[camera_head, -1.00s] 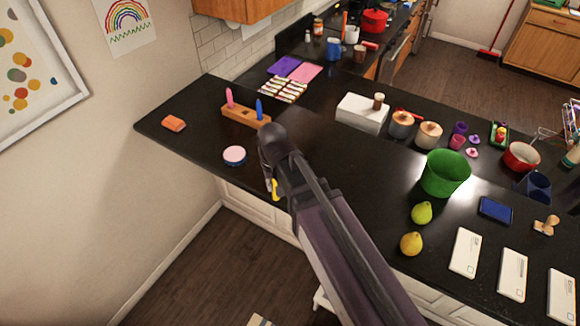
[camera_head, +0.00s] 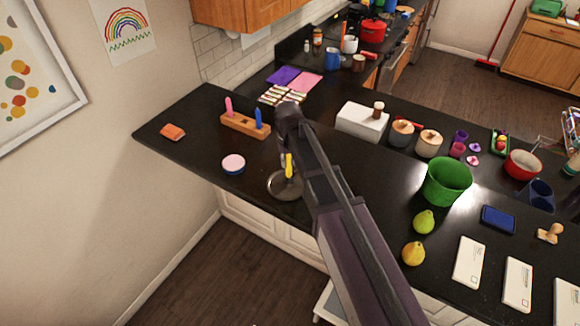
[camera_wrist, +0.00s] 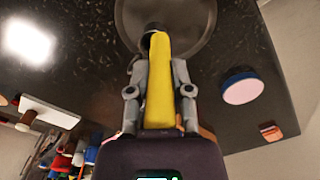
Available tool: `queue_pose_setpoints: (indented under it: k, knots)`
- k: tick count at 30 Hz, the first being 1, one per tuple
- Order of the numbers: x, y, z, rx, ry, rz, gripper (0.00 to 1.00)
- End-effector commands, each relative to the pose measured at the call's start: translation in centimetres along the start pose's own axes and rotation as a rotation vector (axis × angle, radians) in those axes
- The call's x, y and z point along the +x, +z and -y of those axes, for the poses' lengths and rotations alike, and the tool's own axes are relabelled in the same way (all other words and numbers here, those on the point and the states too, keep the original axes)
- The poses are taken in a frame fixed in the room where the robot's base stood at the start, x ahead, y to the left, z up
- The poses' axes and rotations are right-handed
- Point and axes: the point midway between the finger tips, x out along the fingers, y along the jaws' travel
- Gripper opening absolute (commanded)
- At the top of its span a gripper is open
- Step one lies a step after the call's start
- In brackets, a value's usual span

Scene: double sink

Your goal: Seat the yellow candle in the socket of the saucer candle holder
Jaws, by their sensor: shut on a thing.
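The yellow candle (camera_head: 289,165) is held upright, or nearly so, over the grey saucer candle holder (camera_head: 276,189) near the counter's front edge. My gripper (camera_wrist: 160,66) is shut on the candle, which also shows in the wrist view (camera_wrist: 159,88) with a finger on each side. In the wrist view the saucer (camera_wrist: 195,18) lies beyond the candle's far end. The dark socket (camera_wrist: 151,32) shows partly behind that end, slightly to its left. I cannot tell whether the candle's end is above the socket or in it. In the head view my arm hides most of the fingers.
A pink-topped round tin (camera_head: 233,163) stands left of the saucer. A wooden block (camera_head: 245,124) with a pink and a blue candle is behind it. An orange item (camera_head: 172,132) lies far left. A green bucket (camera_head: 447,180) and pears are to the right.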

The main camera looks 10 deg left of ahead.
Motion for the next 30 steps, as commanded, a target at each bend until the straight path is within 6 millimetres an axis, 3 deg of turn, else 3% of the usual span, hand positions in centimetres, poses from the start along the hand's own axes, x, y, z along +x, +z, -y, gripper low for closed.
queue_pose_setpoints:
  k: [11,17,30]
  knots:
    - [0.0,-0.1,0.0,-0.001,0.000,0.000,0.00]
    - [0.2,-1.4,-0.7,-0.001,0.000,0.000,0.00]
    - [3.6,-1.2,-0.6,-0.002,0.000,0.000,0.00]
